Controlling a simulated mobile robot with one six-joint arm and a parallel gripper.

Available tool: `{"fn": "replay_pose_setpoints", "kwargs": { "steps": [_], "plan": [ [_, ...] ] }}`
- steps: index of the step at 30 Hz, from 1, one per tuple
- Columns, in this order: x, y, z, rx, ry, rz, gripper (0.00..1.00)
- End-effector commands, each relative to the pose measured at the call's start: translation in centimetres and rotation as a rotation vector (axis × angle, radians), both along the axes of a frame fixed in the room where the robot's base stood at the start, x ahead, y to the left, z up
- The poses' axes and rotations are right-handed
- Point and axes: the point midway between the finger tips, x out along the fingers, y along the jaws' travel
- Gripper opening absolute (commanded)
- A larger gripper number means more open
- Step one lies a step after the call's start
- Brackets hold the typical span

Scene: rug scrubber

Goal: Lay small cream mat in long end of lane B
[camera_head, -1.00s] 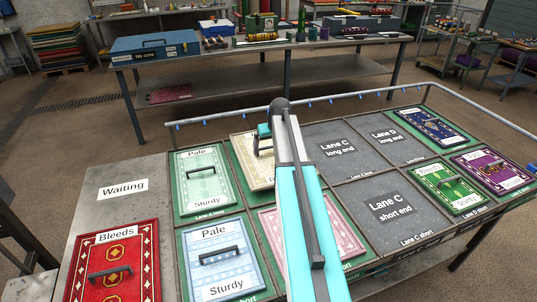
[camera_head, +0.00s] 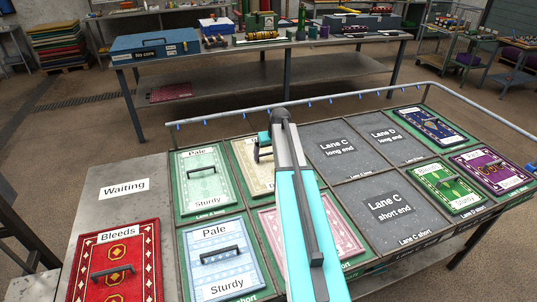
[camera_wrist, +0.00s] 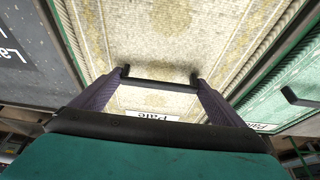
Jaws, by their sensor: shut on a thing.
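The small cream mat (camera_head: 243,155) is in the long end of lane B, just right of a pale green mat. My arm hides much of it in the head view. It fills the middle of the wrist view (camera_wrist: 165,35), patterned cream, with a "Pale" label near the gripper and a black bar handle. My gripper (camera_wrist: 160,83) is shut on that handle; it also shows in the head view (camera_head: 264,152). The mat lies flat and lined up with its cell. I cannot tell whether it touches the bench or hangs slightly above it.
The pale green mat (camera_head: 205,202) lies at left, with a pale blue mat (camera_head: 225,275) in front of it. A pink mat (camera_head: 343,230) is partly behind my arm. Lane C's long end (camera_head: 340,165) and short end (camera_head: 385,190) are bare. A red mat (camera_head: 140,255) lies at far left.

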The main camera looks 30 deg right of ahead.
Motion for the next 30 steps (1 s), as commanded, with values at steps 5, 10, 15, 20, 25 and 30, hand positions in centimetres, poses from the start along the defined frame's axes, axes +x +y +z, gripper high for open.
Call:
{"fn": "replay_pose_setpoints", "kwargs": {
  "steps": [5, 10, 15, 20, 25, 30],
  "plan": [
    [0.0, 0.0, -0.3, 0.000, -0.001, 0.000, 0.53],
    [0.0, 0.0, -0.2, 0.000, 0.000, 0.000, 1.00],
    [0.0, 0.0, -0.1, 0.000, 0.000, 0.000, 1.00],
    [-0.2, 0.1, 0.4, 0.000, -0.001, 0.000, 1.00],
    [-0.7, 0.2, 1.7, 0.000, -0.001, 0.000, 1.00],
    [-1.4, 0.4, 3.5, -0.001, -0.002, 0.000, 1.00]
  ]
}}
